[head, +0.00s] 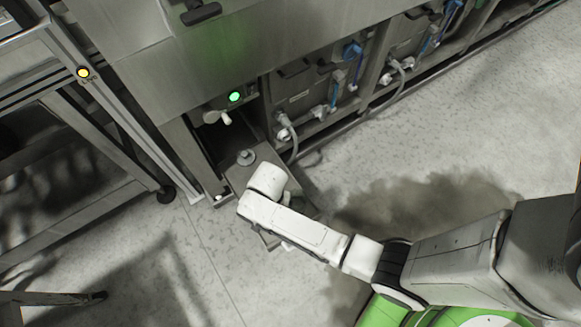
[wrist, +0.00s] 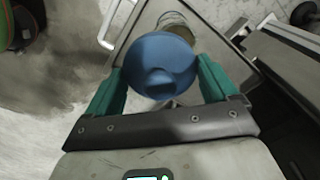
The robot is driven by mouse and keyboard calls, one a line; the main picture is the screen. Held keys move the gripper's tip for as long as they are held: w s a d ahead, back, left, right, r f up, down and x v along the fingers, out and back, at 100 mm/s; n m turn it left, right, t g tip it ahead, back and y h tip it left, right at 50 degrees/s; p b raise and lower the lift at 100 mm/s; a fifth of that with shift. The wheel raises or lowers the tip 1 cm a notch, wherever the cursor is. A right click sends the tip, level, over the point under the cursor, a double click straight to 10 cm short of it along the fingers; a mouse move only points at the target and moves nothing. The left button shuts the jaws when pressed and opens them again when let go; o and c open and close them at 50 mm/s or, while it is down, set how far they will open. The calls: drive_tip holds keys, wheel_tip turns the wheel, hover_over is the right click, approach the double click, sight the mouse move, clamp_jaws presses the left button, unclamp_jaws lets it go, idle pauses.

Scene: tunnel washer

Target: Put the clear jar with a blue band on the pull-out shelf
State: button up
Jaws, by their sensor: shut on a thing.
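A blue round top with a raised middle (wrist: 160,62) fills the space between the two green fingers of my gripper (wrist: 158,80) in the wrist view. I take it for the jar with the blue band; its clear wall is hidden from above. My gripper is shut on it. The pull-out shelf (head: 237,179) juts from the washer's base in the head view. It also shows below the held jar in the wrist view (wrist: 224,68). In the head view my arm hides the held jar and part of the shelf. Whether the jar touches the shelf cannot be told.
A metal frame (head: 100,140) stands left. Floor is open to the right.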

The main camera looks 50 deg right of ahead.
drive_tip(key=shift+w+a+f+p, duration=0.2)
drive_tip(key=shift+w+p, duration=0.1)
drive_tip(key=shift+w, duration=0.4)
drive_tip(key=shift+w+a+f+p, duration=0.15)
drive_tip(key=shift+w+p, duration=0.1)
drive_tip(key=shift+w, duration=0.4)
wheel_tip(320, 180, down, 6)
drive_tip(key=b, duration=0.6)
drive_tip(key=shift+f, duration=0.15)
drive_tip(key=shift+p, duration=0.35)
drive_tip(key=shift+f, duration=0.15)
idle(1.5)
drive_tip(key=o, duration=0.9)
